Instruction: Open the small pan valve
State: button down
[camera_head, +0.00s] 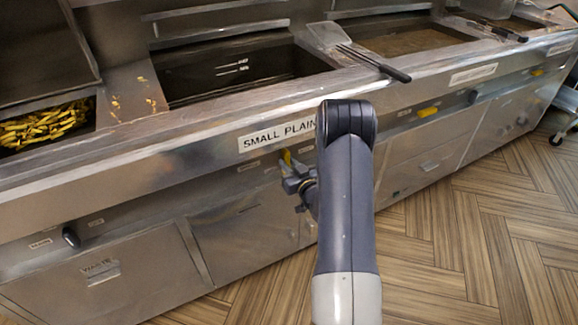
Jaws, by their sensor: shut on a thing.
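The frying range has a front panel with a label reading "SMALL PLAIN", partly hidden by my arm. Below the label is a small yellow valve handle (286,157). My gripper (287,170) is at this handle, shut on it, with the yellow tip showing above the fingers. My arm hides the area to the right of the handle. The small pan (235,72) above the label is a dark rectangular well with level marks on its back wall.
A basin of fries (45,126) is at the left. A spatula (372,62) lies across the counter edge. Another yellow handle (428,112) and a black knob (71,237) are on the front panel. The wooden floor (470,230) at the right is clear.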

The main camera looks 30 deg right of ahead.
jog(key=c, duration=1.3)
grip_release()
jog(key=s, duration=1.1)
jog(key=shift+d, duration=0.2)
jog(key=shift+w, duration=0.15)
jog(key=w, duration=1)
jog(key=shift+w+a, duration=0.25)
jog(key=shift+w, duration=0.1)
jog(key=shift+r+p, duration=0.15)
jog(key=shift+p, duration=0.3)
jog(key=shift+n+p, duration=0.3)
jog(key=shift+n, duration=0.1)
